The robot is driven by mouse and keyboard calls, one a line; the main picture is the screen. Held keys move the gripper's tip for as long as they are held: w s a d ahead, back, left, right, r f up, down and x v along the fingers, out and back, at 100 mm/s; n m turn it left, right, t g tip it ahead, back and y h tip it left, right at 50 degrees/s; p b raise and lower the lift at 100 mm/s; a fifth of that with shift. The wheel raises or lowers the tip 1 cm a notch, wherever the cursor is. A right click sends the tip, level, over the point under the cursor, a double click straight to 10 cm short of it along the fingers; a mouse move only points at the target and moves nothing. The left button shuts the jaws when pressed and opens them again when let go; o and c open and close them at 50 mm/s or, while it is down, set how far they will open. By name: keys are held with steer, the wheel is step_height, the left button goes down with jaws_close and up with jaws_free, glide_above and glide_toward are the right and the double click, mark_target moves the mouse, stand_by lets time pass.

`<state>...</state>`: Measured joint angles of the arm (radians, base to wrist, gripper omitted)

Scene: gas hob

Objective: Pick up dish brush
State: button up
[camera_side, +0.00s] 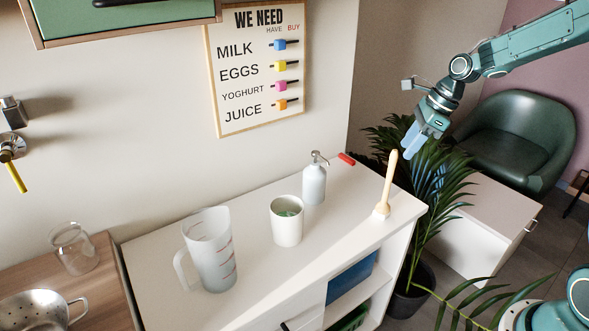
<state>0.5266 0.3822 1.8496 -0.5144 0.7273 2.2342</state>
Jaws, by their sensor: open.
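The dish brush (387,188) stands upright on the white counter near its right end, with its pale wooden handle pointing up and its head on the surface. My gripper (410,150) is up and to the right of the handle's top, pointing down. It appears close to the handle in the picture, but I cannot tell the distance in depth. The gripper is open, with nothing seen in it.
On the white counter (340,218) stand a soap dispenser (314,182), a white cup (287,222) with something green inside, and a measuring jug (211,252). A red object (346,159) lies at the back. A plant (435,180) is beyond the right end.

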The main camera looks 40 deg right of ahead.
mark_target(388, 185)
steer(key=shift+x, duration=1.55)
steer(key=shift+f, duration=0.15)
steer(key=shift+x, duration=2.45)
steer(key=shift+c, duration=0.3)
jaws_close()
